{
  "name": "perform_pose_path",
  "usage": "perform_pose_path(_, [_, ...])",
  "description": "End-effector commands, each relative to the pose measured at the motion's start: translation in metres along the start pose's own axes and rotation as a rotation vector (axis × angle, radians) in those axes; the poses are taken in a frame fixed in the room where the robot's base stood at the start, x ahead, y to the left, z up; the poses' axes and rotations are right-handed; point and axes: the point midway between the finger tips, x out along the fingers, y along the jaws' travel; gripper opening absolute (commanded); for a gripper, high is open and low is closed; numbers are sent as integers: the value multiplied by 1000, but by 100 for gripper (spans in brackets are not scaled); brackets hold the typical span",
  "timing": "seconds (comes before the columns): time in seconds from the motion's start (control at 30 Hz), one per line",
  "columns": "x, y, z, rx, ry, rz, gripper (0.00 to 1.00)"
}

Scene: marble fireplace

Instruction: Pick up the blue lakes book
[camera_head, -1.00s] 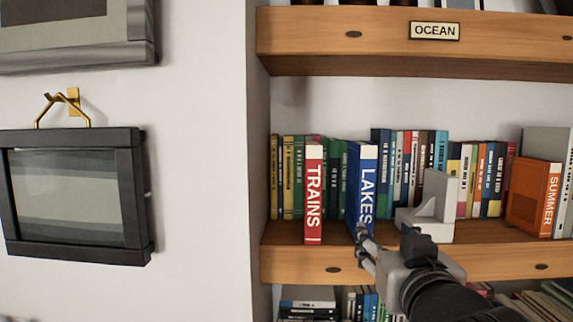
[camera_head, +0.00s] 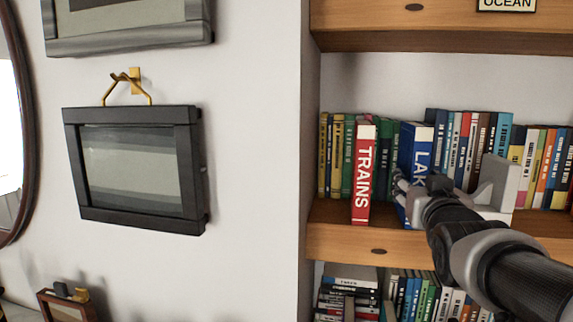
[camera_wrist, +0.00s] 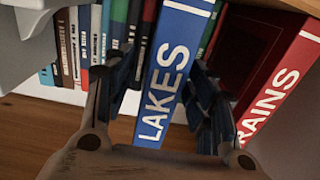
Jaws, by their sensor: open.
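The blue LAKES book (camera_head: 419,140) stands upright on the wooden shelf, just right of the red TRAINS book (camera_head: 363,172). My gripper (camera_head: 403,188) is in front of its lower spine and hides part of it in the head view. In the wrist view, the LAKES book (camera_wrist: 172,75) lies between the two open fingers of my gripper (camera_wrist: 165,105), one on each side of the spine. I cannot tell whether the fingers touch the covers. The TRAINS book (camera_wrist: 290,85) is close beside the right finger in the wrist view.
A light grey bookend (camera_head: 495,185) stands right of the LAKES book, close to my arm. A row of books (camera_head: 468,140) fills the shelf (camera_head: 345,243) behind. Another shelf is above (camera_head: 420,40). A framed picture (camera_head: 135,170) hangs on the wall at left.

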Motion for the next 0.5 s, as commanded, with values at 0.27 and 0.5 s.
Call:
perform_pose_path(0.27, [40,-3,-2,1,-3,-1,52])
perform_pose_path(0.5, [46,-2,-2,0,-1,0,52])
